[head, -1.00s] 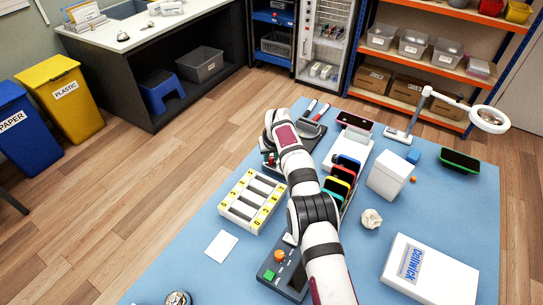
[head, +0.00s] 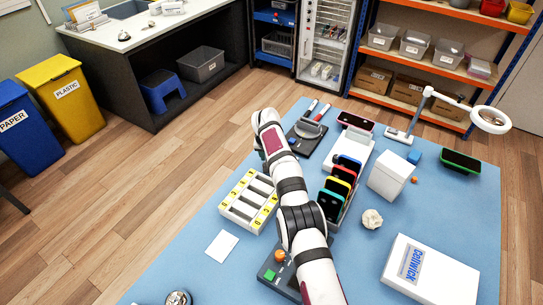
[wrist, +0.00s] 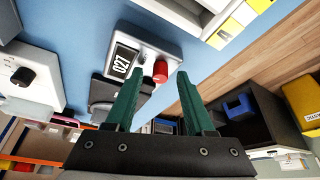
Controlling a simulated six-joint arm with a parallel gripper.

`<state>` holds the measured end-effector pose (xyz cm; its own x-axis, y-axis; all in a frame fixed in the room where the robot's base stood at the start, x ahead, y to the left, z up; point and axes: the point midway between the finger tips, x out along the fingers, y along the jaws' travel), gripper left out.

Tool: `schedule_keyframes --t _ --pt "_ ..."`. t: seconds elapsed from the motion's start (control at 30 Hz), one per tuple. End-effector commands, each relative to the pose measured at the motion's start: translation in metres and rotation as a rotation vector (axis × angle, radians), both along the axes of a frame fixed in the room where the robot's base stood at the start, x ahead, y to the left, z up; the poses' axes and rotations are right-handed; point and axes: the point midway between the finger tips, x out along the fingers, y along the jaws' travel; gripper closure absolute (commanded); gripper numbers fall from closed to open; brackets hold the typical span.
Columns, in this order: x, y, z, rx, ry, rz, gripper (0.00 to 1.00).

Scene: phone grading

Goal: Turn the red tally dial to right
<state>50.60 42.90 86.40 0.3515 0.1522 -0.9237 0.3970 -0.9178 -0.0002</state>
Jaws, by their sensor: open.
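The red tally dial (wrist: 160,71) is a small upright red knob on a pale grey counter box (wrist: 182,44) in the wrist view. A dark display (wrist: 123,62) with white digits sits beside the dial. My gripper (wrist: 159,73) is open, with its two green fingers pointing toward the box. In the picture the dial lies between the fingertips; whether they touch it I cannot tell. In the head view my arm hides the dial and the counter box, and my gripper's end is mostly hidden too.
Phones (head: 337,188) stand in a rack to the right, near a white box (head: 391,176). A black stand (head: 306,139) is just beyond the wrist. The front-left blue mat (head: 190,262) is mostly clear.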

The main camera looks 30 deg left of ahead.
Motion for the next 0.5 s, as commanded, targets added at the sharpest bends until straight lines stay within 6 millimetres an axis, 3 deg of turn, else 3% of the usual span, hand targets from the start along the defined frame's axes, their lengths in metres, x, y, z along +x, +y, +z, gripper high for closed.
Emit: schedule_keyframes --t 0.17,0.33,0.5 --pt "-0.001 0.0 0.005 0.0 0.0 0.001 0.46" --pt "-0.009 -0.004 0.026 0.0 0.001 0.0 0.46" --pt "-0.029 -0.012 0.079 0.003 -0.004 0.002 0.46"
